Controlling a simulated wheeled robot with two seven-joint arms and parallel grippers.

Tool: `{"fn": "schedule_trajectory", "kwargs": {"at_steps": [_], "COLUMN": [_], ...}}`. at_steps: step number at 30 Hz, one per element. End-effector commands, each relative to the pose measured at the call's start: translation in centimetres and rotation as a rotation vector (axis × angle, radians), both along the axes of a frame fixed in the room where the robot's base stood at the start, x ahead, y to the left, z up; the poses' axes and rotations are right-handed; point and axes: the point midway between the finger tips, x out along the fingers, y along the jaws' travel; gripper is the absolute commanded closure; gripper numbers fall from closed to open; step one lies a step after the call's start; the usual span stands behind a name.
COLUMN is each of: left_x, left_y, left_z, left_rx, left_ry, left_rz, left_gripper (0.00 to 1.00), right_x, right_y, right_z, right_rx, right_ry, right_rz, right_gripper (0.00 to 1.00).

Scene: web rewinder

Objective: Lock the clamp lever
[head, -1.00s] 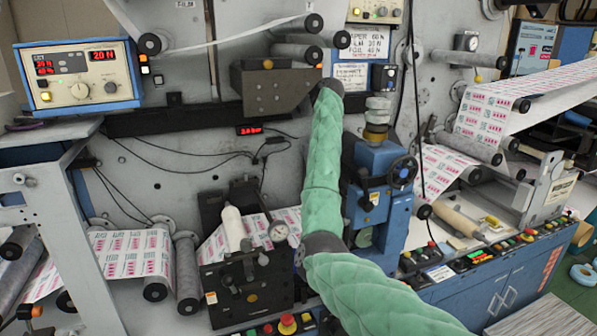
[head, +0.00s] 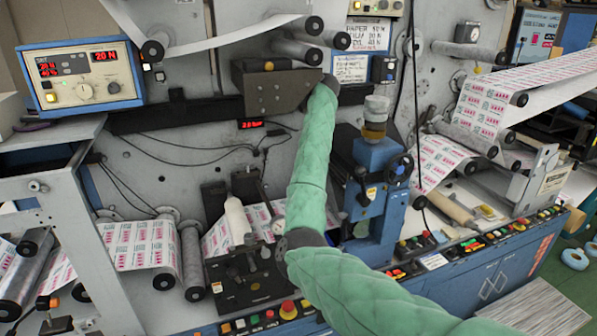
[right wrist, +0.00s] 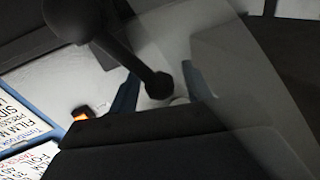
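My right arm, in a green quilted sleeve, rises from the lower right in the head view. Its dark wrist is beside the right end of a dark grey bracket with a yellow dot (head: 268,92). The gripper beyond the wrist is hidden in that view. In the right wrist view, a dark lever with a rounded end (right wrist: 158,86) slants down from the upper left; it may be the clamp lever. A wide dark block (right wrist: 170,150) fills the bottom; I cannot tell if it is part of my gripper, nor whether anything is held. My left gripper is out of view.
A blue press column (head: 378,195) stands close right of my arm. A black roller unit (head: 250,272) with a white roller is below left. A control box (head: 85,75) is at the upper left. Printed web (head: 140,245) runs over rollers. Tension signs (right wrist: 20,125) show in the wrist view.

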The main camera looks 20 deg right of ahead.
Motion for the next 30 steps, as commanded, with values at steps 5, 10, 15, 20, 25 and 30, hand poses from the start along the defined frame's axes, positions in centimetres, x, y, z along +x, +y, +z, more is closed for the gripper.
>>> {"fn": "schedule_trajectory", "kwargs": {"at_steps": [5, 10, 15, 20, 25, 30], "left_x": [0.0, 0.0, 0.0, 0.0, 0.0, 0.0], "left_y": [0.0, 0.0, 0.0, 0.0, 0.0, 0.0], "left_z": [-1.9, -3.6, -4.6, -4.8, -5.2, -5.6], "left_rx": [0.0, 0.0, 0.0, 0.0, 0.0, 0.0], "left_ry": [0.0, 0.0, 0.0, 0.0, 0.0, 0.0], "left_rz": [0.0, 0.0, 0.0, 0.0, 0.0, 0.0], "left_gripper": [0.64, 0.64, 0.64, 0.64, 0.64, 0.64], "right_x": [-1.9, -4.3, -6.3, -6.2, -6.3, -6.6], "right_y": [-0.7, -1.4, -1.9, -1.7, -1.5, -1.4], "right_z": [-0.5, -0.6, -0.9, -3.4, -6.2, -8.9], "right_rx": [-0.001, -0.003, -0.001, -0.009, -0.019, -0.03], "right_ry": [-0.002, -0.002, 0.007, 0.034, 0.062, 0.09], "right_rz": [-0.002, -0.002, 0.0, -0.006, -0.015, -0.027], "right_gripper": [0.51, 0.51, 0.51, 0.51, 0.51, 0.51]}}
